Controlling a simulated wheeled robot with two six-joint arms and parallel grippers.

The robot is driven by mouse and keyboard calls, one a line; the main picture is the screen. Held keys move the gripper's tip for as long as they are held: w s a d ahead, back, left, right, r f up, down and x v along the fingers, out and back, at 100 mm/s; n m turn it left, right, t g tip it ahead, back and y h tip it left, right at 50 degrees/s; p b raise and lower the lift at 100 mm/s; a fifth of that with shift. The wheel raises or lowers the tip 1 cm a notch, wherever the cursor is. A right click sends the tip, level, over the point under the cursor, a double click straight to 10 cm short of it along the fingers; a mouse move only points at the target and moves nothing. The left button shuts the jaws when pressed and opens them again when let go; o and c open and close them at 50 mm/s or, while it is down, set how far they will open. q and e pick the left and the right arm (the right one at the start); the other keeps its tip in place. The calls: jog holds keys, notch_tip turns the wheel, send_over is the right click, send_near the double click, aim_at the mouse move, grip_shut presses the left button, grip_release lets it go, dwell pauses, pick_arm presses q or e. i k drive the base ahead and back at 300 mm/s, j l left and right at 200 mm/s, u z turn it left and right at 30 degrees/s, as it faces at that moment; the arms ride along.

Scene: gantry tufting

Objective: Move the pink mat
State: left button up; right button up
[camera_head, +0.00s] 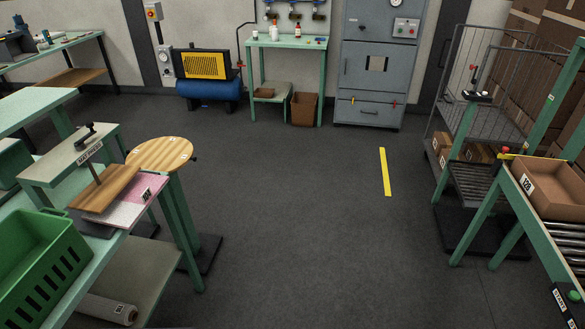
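The pink mat (142,187) lies on the green bench at the left, under the gantry press. Its pink part shows at the right of a wooden block (106,187). A pale speckled strip runs along its front, and a small dark label stands at its right end. The block and the press frame hide the rest of the mat. Neither of my grippers is in view.
A green crate (40,262) sits at the front of the bench. A round wooden stand (160,153) is just behind the mat. A roller conveyor with a cardboard box (548,190) stands at the right. The middle floor (320,220) is clear apart from a yellow strip (385,172).

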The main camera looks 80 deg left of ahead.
aim_at(127, 208)
jog(key=k+l+u, duration=0.15)
jog(key=u, duration=3.85)
jog(key=i+l, duration=0.1)
jog(key=i+u, duration=0.05)
